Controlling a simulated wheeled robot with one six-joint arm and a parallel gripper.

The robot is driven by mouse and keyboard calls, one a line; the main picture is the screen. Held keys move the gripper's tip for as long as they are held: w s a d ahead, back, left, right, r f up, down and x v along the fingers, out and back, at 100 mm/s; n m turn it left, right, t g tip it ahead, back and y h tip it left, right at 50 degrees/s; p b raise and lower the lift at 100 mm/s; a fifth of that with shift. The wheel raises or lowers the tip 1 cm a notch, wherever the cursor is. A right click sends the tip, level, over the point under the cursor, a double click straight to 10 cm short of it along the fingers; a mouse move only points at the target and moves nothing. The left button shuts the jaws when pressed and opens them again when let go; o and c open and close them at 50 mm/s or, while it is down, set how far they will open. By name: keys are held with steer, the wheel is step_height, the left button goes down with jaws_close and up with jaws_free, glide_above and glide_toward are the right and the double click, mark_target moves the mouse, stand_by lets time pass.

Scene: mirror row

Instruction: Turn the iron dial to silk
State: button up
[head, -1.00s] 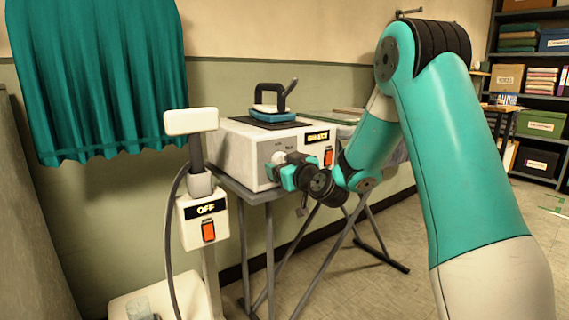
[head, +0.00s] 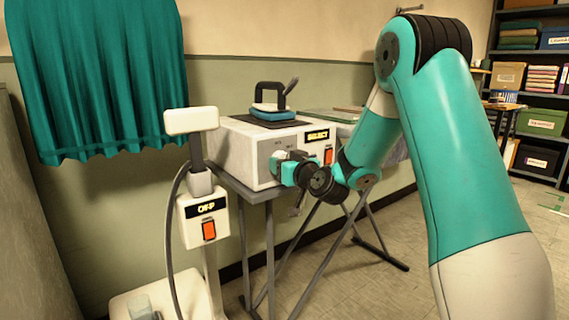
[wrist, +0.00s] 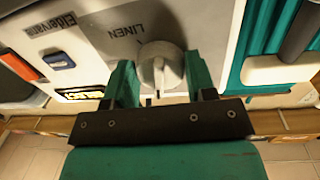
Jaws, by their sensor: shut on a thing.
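The iron dial (wrist: 160,68) is a round pale knob with a raised grip bar on the light front panel of the iron station (head: 238,155). The word LINEN is printed beside it in the wrist view; I see no silk mark that I can read. My gripper (wrist: 160,80) has its two teal fingers on either side of the dial and is shut on it. In the head view my gripper (head: 285,168) is at the station's front and mostly hides the dial. The iron (head: 270,102) stands on top of the station.
A lit display and an orange switch (head: 328,157) are right of the dial on the station. A white post with its own orange switch (head: 209,230) stands left of the station. A grey-legged stand carries the station. Open floor lies to the right.

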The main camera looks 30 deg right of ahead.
steer(key=m+p, duration=0.1)
steer(key=m, duration=0.3)
steer(key=shift+a+r, duration=0.1)
steer(key=shift+m+g+y+p, duration=0.3)
steer(key=shift+m+p, duration=0.1)
steer(key=shift+m, duration=1)
steer(key=o, duration=0.9)
